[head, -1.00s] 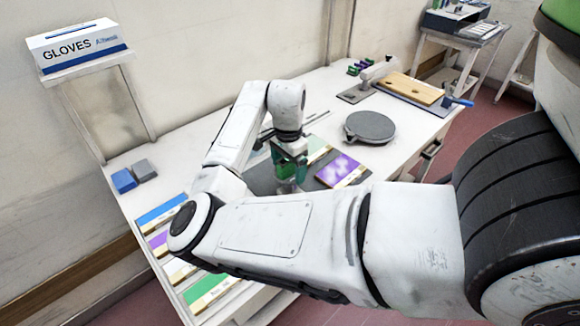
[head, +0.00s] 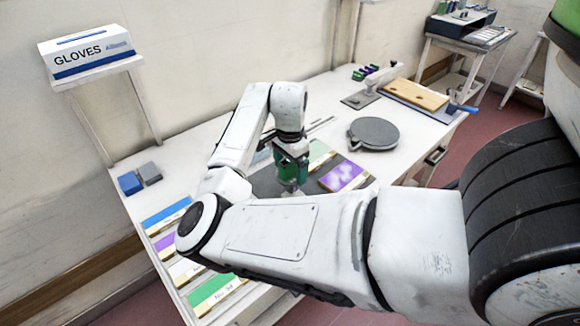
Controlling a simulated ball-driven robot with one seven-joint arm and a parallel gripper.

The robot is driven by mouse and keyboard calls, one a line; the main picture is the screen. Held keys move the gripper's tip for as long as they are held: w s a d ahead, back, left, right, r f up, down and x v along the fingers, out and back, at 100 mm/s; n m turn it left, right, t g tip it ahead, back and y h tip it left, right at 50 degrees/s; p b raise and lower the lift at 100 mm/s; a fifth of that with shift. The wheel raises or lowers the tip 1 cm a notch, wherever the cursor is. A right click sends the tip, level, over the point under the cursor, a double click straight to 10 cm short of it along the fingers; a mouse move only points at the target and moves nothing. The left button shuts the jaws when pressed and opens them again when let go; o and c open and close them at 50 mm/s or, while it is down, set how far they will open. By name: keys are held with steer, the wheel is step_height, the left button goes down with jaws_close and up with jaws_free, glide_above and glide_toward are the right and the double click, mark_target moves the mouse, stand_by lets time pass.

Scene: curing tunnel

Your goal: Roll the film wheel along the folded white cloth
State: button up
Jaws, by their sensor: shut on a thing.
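My gripper (head: 291,184) points down over the dark mat (head: 264,182) in the middle of the bench, left of a purple patterned panel (head: 343,176). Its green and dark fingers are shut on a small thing. The thing is too small and too covered by the fingers and my forearm to identify. I cannot clearly make out the film wheel or the folded white cloth. My forearm covers the near part of the mat. I cannot tell whether the held thing touches the surface.
A round grey disc (head: 373,133) lies right of the mat, with a wooden board (head: 417,94) behind it. Blue (head: 130,182) and grey (head: 149,172) blocks sit at the left. A gloves box (head: 92,53) rests on a shelf.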

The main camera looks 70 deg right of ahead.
steer(key=shift+r, duration=0.5)
steer(key=shift+s+a+p, duration=0.25)
steer(key=shift+s+p, duration=0.15)
steer(key=shift+p, duration=0.15)
steer(key=s+a, duration=0.1)
steer(key=s+a+p, duration=0.1)
steer(key=s, duration=0.1)
steer(key=s+a+p, duration=0.1)
steer(key=shift+s, duration=0.3)
steer(key=shift+f+b, duration=0.35)
steer(key=shift+f, duration=0.7)
stand_by(1.9)
